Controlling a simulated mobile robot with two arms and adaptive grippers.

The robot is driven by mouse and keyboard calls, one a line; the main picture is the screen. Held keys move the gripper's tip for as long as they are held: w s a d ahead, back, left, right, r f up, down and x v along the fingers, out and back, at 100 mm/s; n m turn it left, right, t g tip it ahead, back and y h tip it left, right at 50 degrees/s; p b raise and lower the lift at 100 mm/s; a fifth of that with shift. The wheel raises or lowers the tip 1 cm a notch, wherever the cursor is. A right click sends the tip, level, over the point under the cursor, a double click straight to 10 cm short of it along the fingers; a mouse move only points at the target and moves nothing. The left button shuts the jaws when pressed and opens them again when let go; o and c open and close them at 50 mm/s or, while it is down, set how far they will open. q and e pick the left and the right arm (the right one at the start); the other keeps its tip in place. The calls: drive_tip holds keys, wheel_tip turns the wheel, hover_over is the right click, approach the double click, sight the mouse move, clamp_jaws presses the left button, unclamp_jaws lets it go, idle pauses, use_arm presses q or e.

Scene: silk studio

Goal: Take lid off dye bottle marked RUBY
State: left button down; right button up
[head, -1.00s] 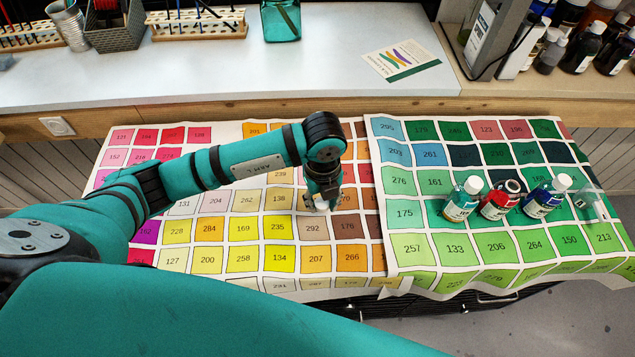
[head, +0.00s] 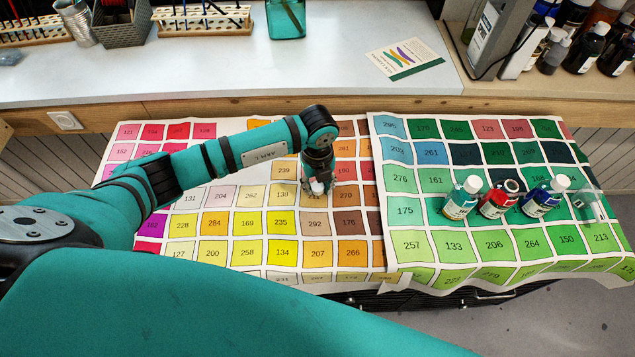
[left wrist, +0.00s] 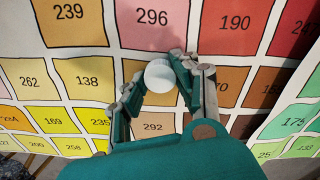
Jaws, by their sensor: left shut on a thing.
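My left gripper (head: 317,184) is shut on a small white lid (head: 317,188), over the orange and brown part of the colour chart. The left wrist view shows the round lid (left wrist: 160,75) pinched between the fingertips. A red dye bottle (head: 497,202) stands on the green part of the cloth, well to the right of the gripper. Its top shows a dark open mouth without a white lid. Its label is too small to read, so I cannot confirm RUBY. My right gripper is not in view.
A green-teal bottle (head: 462,198) and a blue bottle (head: 545,197), both white-capped, flank the red one. A greyish clear object (head: 590,204) lies right of them. Numbered colour cloths (head: 407,243) cover the table. A bench (head: 330,70) with racks and bottles runs behind.

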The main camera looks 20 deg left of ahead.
sight(317, 186)
use_arm(q)
drive_tip(key=shift+f, duration=0.35)
drive_tip(key=c, duration=1.4)
unclamp_jaws()
drive_tip(key=shift+s, duration=0.15)
drive_tip(key=o, duration=0.4)
drive_tip(key=shift+f, duration=0.1)
drive_tip(key=shift+r, duration=0.35)
drive_tip(key=shift+w+r, duration=0.2)
drive_tip(key=shift+r, duration=0.15)
wheel_tip(317, 186, up, 12)
drive_tip(key=b, duration=0.1)
drive_tip(key=shift+f+b, duration=0.2)
drive_tip(key=shift+b, duration=0.2)
